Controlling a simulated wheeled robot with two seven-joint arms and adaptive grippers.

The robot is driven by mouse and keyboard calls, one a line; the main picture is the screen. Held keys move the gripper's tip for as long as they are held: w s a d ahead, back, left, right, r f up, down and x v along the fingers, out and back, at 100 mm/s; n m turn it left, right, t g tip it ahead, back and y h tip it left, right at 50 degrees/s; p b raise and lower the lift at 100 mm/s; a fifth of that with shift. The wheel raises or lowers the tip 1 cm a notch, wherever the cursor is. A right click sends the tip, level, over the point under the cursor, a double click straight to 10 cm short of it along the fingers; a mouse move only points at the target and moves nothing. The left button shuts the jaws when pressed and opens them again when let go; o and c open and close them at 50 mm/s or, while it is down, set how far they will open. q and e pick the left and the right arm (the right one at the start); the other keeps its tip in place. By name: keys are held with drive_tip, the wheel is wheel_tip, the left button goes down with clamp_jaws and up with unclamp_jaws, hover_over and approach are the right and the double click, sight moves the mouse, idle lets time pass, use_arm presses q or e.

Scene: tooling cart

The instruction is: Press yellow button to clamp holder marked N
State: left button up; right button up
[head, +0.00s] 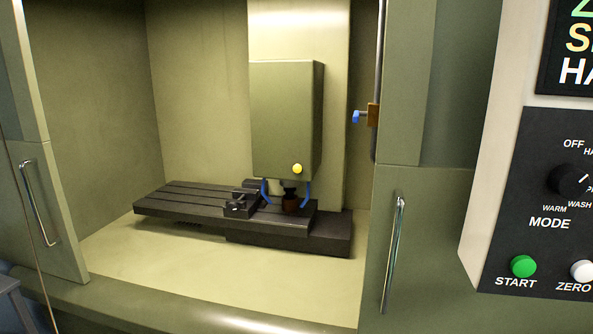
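The round yellow button (297,168) is on the lower front of the green spindle head (285,120), inside the open machine. A dark brownish piece (290,203), perhaps the tool holder, shows just below the head between two blue curved hoses. I cannot tell whether it is seated in the spindle or apart from it. No N mark is legible. Neither of my grippers is in view.
The doors stand open, with metal handles at left (38,205) and right (393,255). A black slotted table (190,205) with a vise (240,203) sits below the head. The control panel (540,215) at right has a green START button (523,266).

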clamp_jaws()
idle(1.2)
